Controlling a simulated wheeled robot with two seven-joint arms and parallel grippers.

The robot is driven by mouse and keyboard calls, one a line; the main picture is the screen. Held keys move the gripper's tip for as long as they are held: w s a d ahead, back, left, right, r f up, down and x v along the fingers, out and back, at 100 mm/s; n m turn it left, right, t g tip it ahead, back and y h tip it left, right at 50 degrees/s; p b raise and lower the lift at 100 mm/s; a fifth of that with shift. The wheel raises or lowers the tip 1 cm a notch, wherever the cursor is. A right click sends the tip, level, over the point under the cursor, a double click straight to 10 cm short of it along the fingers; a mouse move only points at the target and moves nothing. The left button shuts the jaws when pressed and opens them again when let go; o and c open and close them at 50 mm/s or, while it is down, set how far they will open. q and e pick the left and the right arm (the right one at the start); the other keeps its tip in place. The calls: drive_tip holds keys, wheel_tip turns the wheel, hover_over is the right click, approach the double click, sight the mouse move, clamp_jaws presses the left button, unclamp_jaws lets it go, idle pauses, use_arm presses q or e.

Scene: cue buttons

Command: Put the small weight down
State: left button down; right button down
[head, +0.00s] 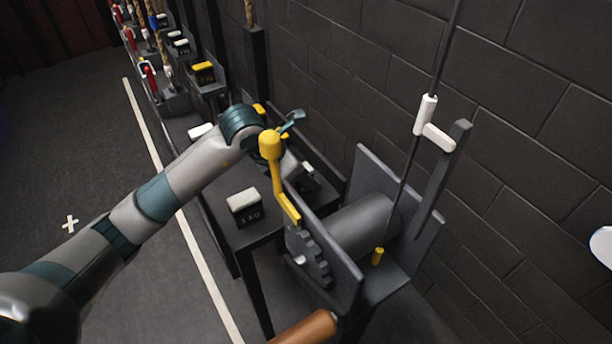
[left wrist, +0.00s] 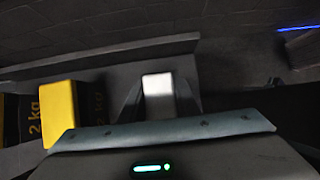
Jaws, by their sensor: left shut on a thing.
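My left gripper (head: 303,172) reaches over the dark table beside the winch, partly hidden behind the yellow-knobbed lever. In the left wrist view its fingers (left wrist: 158,98) are shut on a small white-topped weight (left wrist: 158,86), which also shows in the head view (head: 308,169). I cannot tell whether its base touches the surface below. Another white-topped weight (head: 243,201), with a label on its dark front, stands on the table nearer the front. A yellow weight marked 2 kg (left wrist: 60,110) is left of the held one in the left wrist view. My right gripper is not in view.
The winch drum (head: 362,226) and gear (head: 314,262) stand right of the table (head: 262,232). The yellow lever (head: 271,148) rises close to my wrist. A rod with a white handle (head: 427,115) stands before the brick wall. More weights and levers line the back.

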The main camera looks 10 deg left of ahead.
use_arm(q)
drive_tip(key=c, duration=1.8)
unclamp_jaws()
drive_tip(key=shift+f, duration=0.1)
drive_tip(key=o, duration=0.4)
drive_tip(key=shift+o, duration=0.2)
drive_tip(key=shift+s+a+r, duration=0.1)
drive_tip(key=shift+r, duration=0.25)
drive_tip(key=b+v, duration=0.1)
drive_tip(key=v, duration=1)
drive_tip(key=shift+r, duration=0.2)
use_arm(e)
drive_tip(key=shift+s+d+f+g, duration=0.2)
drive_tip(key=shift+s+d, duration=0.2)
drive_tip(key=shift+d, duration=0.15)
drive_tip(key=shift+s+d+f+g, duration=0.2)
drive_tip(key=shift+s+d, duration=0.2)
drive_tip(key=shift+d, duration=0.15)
use_arm(q)
drive_tip(key=shift+s+a, duration=0.1)
drive_tip(key=shift+s, duration=0.05)
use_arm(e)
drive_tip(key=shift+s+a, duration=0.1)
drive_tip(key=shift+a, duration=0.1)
